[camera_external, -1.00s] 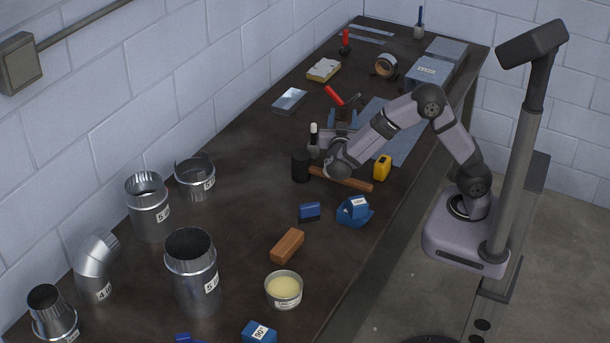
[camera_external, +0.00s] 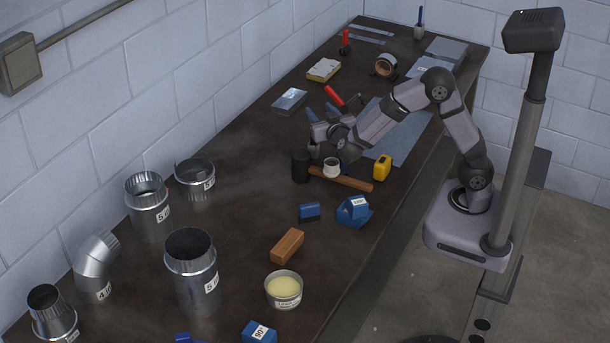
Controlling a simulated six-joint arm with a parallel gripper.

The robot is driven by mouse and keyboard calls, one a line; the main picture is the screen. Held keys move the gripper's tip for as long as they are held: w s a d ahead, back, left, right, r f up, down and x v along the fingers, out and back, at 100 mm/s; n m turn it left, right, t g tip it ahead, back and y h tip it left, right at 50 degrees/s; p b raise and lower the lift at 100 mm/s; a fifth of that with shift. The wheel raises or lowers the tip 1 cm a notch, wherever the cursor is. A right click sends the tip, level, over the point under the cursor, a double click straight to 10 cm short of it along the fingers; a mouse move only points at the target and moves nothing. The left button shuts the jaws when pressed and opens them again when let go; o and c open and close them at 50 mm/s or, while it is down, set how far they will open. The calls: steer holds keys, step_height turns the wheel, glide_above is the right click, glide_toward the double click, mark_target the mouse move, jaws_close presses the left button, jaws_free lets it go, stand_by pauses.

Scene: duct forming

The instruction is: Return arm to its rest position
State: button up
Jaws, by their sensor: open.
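My arm reaches from its base beside the bench over the dark workbench (camera_external: 240,215). My gripper (camera_external: 318,120) is open, with its blue fingers spread and pointing up and to the left. Nothing shows between the fingers. It hangs above the bench near the mallet (camera_external: 345,180) with a black head and wooden handle. A small white-topped roll or cup (camera_external: 331,168) shows by the mallet handle, just below my wrist; I cannot tell whether it is part of my arm.
Metal duct pieces (camera_external: 191,270) stand at the left. A red-handled tool (camera_external: 334,96), a yellow tape measure (camera_external: 382,167), blue blocks (camera_external: 353,210) and a wooden block (camera_external: 287,246) lie around the arm. A grey post with a black head (camera_external: 530,30) stands beside my base.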

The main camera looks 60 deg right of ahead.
steer(key=s+a+f+n+g+y+p, duration=0.3)
steer(key=s+a+f+n+y+p, duration=0.35)
steer(key=f+n+y, duration=0.4)
steer(key=s+f+g+b, duration=0.2)
steer(key=s, duration=0.5)
steer(key=s+d+f+m+g+y+b, duration=0.1)
steer(key=s+f+g+b, duration=0.2)
steer(key=s, duration=0.4)
steer(key=s+d+f+g+b, duration=0.1)
steer(key=s+f+g+b, duration=0.1)
steer(key=s, duration=0.5)
steer(key=shift+s+f+m+g+y+b, duration=0.15)
steer(key=shift+f+m+g+y+b, duration=0.15)
steer(key=shift+g+b, duration=0.3)
steer(key=shift+s+m+g, duration=0.3)
steer(key=shift+s+m, duration=0.15)
steer(key=shift+s, duration=0.1)
